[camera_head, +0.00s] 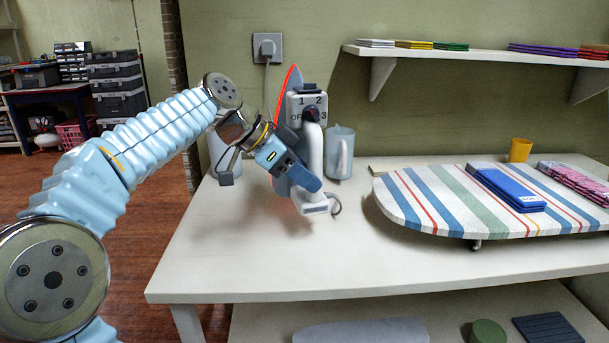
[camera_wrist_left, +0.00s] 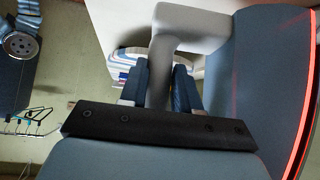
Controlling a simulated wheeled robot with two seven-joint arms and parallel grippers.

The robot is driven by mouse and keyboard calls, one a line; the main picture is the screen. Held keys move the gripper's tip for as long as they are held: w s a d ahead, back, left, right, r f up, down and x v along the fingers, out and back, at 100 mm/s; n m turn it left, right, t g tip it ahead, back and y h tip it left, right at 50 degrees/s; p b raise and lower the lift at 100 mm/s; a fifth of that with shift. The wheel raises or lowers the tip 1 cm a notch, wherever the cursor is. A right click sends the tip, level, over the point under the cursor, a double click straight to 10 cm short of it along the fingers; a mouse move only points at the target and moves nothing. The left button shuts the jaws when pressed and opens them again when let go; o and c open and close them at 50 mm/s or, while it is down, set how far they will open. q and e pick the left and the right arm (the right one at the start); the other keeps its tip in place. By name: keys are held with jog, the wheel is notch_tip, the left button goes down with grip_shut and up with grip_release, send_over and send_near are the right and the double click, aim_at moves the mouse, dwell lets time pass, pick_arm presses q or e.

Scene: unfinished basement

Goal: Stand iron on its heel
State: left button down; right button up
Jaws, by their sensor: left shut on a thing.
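The iron (camera_head: 313,150) is upright above or on the white table (camera_head: 220,265), its narrow tip up and its heel down. Its dial with OFF, 1, 2 and 3 faces me near the top. The soleplate is on the left side, with a glowing red edge. I cannot tell whether the heel bears fully on the table. My left gripper (camera_head: 302,176) is shut on the iron's handle. In the left wrist view the pale handle (camera_wrist_left: 160,75) sits between the blue fingers (camera_wrist_left: 162,88), beside the dark iron body. My right gripper is not in view.
A striped ironing board (camera_head: 455,215) with a folded blue cloth (camera_head: 505,188) stands to the right. A clear jug (camera_head: 339,155) is just behind the iron. A yellow cup (camera_head: 519,150) stands at the back. The table's front left is clear. A shelf (camera_head: 480,54) hangs above.

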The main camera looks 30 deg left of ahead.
aim_at(302, 199)
pick_arm(q)
jog(key=shift+w+a, duration=0.1)
jog(key=shift+w, duration=0.1)
jog(key=shift+f, duration=0.7)
jog(key=shift+f+b, duration=1.6)
jog(key=shift+f, duration=0.6)
jog(key=shift+f, duration=0.25)
